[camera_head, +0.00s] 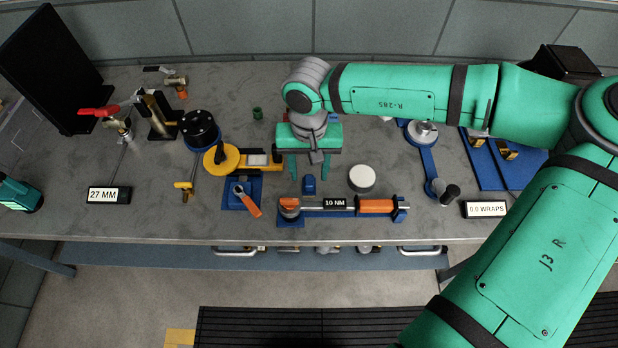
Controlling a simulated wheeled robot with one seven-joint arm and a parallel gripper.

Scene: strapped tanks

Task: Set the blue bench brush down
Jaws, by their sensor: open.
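The picture does not show clearly how high the fingertips are above the bench top.
A torque wrench (374,206) marked 10 NM lies in front. A white round lid (362,178) stands to the right, an orange-handled ratchet (248,202) and a yellow tool (222,158) to the left. A blue board (500,168) is at right. Bare bench (150,218) shows front left.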

